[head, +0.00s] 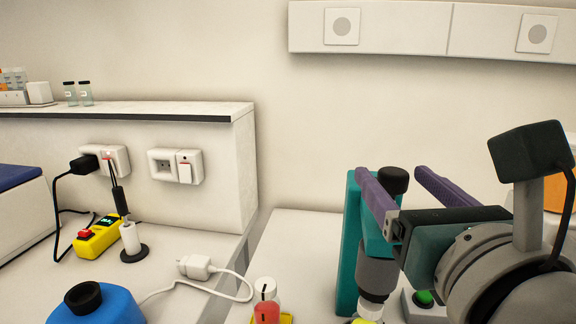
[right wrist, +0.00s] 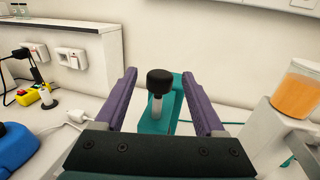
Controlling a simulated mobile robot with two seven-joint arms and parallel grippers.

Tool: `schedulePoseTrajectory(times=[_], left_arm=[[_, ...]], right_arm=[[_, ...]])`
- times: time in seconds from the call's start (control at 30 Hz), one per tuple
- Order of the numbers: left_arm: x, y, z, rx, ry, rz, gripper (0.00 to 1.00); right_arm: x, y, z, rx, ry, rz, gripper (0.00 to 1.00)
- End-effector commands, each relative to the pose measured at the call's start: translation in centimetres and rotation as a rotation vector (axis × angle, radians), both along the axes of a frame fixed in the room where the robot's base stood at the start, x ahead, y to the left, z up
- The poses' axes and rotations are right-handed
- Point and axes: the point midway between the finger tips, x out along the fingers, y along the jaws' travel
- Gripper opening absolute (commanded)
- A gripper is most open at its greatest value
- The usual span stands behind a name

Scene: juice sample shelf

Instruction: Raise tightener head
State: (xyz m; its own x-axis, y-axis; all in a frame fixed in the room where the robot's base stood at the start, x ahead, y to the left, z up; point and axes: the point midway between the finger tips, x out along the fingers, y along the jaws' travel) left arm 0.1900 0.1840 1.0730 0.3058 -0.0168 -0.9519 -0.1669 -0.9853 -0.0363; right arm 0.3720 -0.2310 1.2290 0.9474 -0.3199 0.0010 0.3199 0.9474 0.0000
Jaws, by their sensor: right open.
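The tightener is a teal stand (head: 348,240) on the bench at the right of the head view. Its head has a black knob (head: 393,181) on top and a grey cylinder (head: 376,273) below, above a pale bottle top. My right gripper (head: 405,186) is open, with purple fingers either side of the black knob. In the right wrist view the knob (right wrist: 160,80) stands between the spread fingers, apart from both, with the teal stand (right wrist: 172,110) behind it. My left gripper is not in view.
A small bottle with red liquid (head: 266,305) stands left of the tightener. A green button (head: 424,298) sits to its right. A blue container (head: 95,304), a yellow device (head: 98,236) and a white plug with cable (head: 196,266) lie further left. An orange-filled container (right wrist: 304,95) is at right.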

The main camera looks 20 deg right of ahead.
Motion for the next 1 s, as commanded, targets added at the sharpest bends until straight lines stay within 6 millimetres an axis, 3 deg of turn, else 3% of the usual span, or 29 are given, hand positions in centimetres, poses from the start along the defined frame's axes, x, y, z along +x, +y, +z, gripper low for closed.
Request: schedulePoseTrajectory(times=[0.1,0.3,0.8,0.9,1.0], left_arm=[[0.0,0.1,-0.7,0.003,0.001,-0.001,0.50],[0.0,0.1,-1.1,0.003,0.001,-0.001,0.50],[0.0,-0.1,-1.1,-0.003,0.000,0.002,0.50],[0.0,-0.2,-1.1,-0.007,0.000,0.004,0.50],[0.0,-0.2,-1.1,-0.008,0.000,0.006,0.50]], right_arm=[[-2.3,0.8,-0.3,0.004,0.002,0.001,0.71],[-4.4,1.5,-0.1,0.002,0.000,0.000,0.71],[-4.7,1.5,0.0,0.011,-0.002,-0.003,0.71],[-4.9,0.8,-0.9,0.140,0.008,-0.039,0.71],[-5.6,-0.7,-3.3,0.457,0.022,-0.144,0.71]])
